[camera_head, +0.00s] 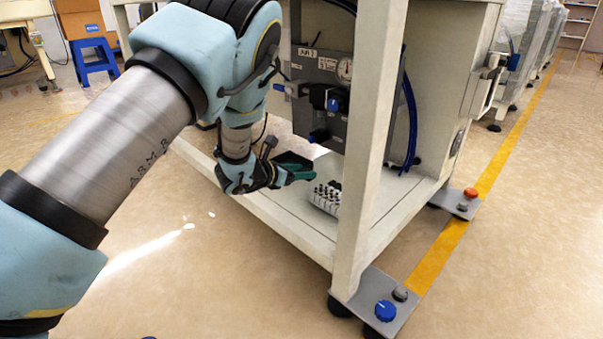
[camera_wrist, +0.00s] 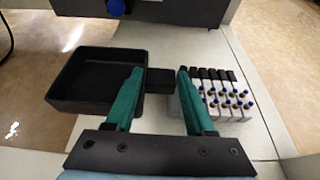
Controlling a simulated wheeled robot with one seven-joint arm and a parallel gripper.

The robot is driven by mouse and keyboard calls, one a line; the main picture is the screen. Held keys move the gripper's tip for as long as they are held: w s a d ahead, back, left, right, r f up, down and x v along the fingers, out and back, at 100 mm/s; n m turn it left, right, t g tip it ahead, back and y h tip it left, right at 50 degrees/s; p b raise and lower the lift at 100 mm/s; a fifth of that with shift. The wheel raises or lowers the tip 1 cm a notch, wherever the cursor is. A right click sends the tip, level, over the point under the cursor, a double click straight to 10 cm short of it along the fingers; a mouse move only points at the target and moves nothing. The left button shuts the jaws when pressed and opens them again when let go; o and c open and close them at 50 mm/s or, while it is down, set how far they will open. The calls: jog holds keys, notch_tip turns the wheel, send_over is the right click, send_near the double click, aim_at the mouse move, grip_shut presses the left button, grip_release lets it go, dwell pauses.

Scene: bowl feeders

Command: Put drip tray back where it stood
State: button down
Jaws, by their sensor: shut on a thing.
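The drip tray is a shallow black square tray with a short block-shaped handle on its right side. In the wrist view the tray (camera_wrist: 98,72) lies left of my fingers, and its handle (camera_wrist: 160,80) is between them. My gripper (camera_wrist: 159,76), with green fingers, is shut on that handle. In the head view my gripper (camera_head: 297,173) reaches in over the lower shelf of the machine stand, and the dark tray (camera_head: 289,158) shows partly behind it. The tray looks level and empty. I cannot tell whether it touches the shelf.
A valve block (camera_wrist: 222,100) with several fittings stands close to the right of my fingers; it also shows in the head view (camera_head: 326,198). The pale shelf (camera_head: 285,207) has bare room at the front. A frame leg (camera_head: 362,150) and a regulator panel (camera_head: 322,95) stand near.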

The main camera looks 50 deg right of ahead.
jog(key=shift+f+b, duration=0.55)
jog(key=shift+f, duration=0.05)
jog(key=shift+c, duration=1.3)
grip_release()
jog(key=shift+r+p, duration=0.55)
jog(key=p+v, duration=0.4)
jog(key=v, duration=0.8)
